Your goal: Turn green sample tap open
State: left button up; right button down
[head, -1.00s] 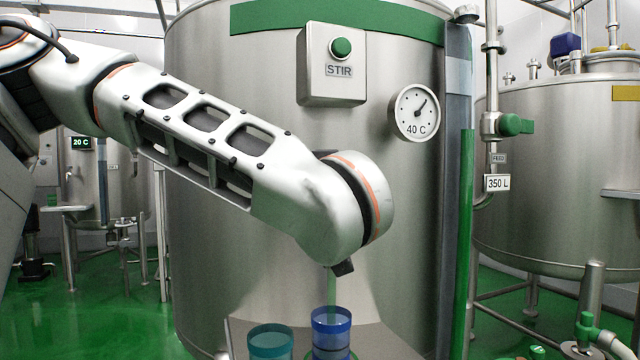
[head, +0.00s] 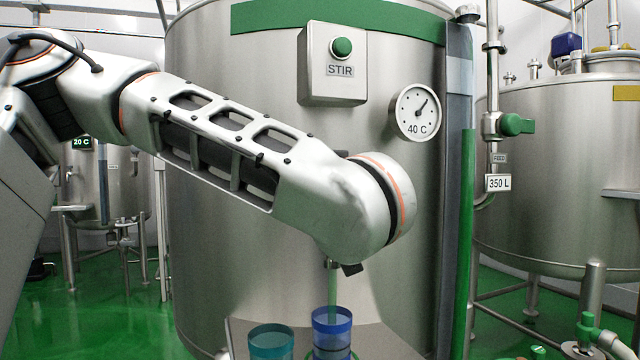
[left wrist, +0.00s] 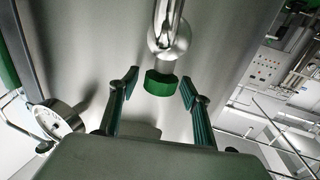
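The green sample tap (left wrist: 160,83) shows in the left wrist view as a green handle below a shiny metal valve body (left wrist: 168,38) on the steel tank. My left gripper (left wrist: 159,87) is open, with one finger on each side of the green handle in that view. Gaps show between the handle and both fingers, and no contact is visible. In the head view my left forearm crosses the front of the tank (head: 245,260). The gripper and the green handle are hidden there behind my arm. My right gripper is in no view.
A teal cup (head: 270,343) and a blue cup (head: 331,325) stand on a steel shelf (head: 385,335) below my arm. A STIR button box (head: 318,88) and a round dial (head: 416,112) are on the tank. Another green-handled valve (head: 514,125) is at right.

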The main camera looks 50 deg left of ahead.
pick_arm(q)
notch_tip(320, 180, up, 10)
jog(key=shift+r, duration=0.1)
dwell(0.6)
dwell(0.4)
